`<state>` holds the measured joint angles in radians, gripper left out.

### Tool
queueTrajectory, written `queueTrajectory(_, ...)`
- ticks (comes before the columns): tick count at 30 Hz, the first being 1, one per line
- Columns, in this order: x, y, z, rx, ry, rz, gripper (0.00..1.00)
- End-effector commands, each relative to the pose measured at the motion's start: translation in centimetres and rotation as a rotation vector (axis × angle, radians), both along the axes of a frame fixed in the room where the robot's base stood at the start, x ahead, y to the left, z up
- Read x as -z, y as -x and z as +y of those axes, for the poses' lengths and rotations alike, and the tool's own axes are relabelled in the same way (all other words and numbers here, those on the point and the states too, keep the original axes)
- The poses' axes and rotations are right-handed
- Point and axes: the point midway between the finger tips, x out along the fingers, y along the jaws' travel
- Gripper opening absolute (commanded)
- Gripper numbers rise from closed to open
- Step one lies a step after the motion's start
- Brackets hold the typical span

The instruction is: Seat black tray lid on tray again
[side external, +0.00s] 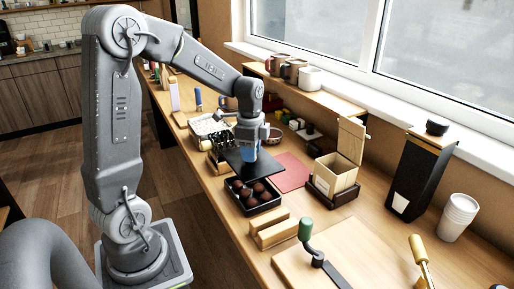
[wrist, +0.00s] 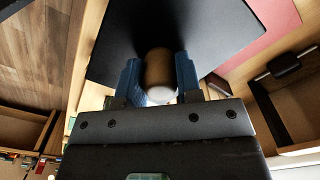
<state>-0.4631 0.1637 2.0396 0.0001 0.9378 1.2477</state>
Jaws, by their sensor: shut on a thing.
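The black tray (side external: 262,208) stands on the wooden counter with several dark brown round items in it, its top partly uncovered. The black lid (side external: 232,160) is a flat, thin sheet held above and behind the tray, apart from the counter as far as I can tell. My gripper (side external: 247,150) is above the lid with its fingers pointing down. In the wrist view the blue fingers of my gripper (wrist: 160,80) are shut on the lid's brown, rounded knob (wrist: 159,66), and the black lid (wrist: 215,35) spreads out beyond them. The tray is not clearly visible in the wrist view.
A red mat (side external: 291,172) lies right of the lid. An open wooden box (side external: 333,174) stands farther right. A wooden block (side external: 273,233) and a board with a green-handled tool (side external: 306,230) are in front of the tray. A dark rack (side external: 219,145) stands behind.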

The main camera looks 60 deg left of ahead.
Motion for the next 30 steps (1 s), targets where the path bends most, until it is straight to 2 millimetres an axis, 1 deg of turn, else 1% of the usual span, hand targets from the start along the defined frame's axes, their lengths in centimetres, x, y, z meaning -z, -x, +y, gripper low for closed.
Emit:
queueTrajectory(6,0.0,0.0,0.0,0.0,0.0,0.0,0.02)
queueTrajectory(10,0.4,0.0,0.0,0.0,0.001,0.001,0.02)
queueTrajectory(24,4.1,-0.1,0.0,0.0,0.001,0.002,0.02)
queueTrajectory(30,4.9,-0.1,0.0,0.0,0.001,0.001,0.02)
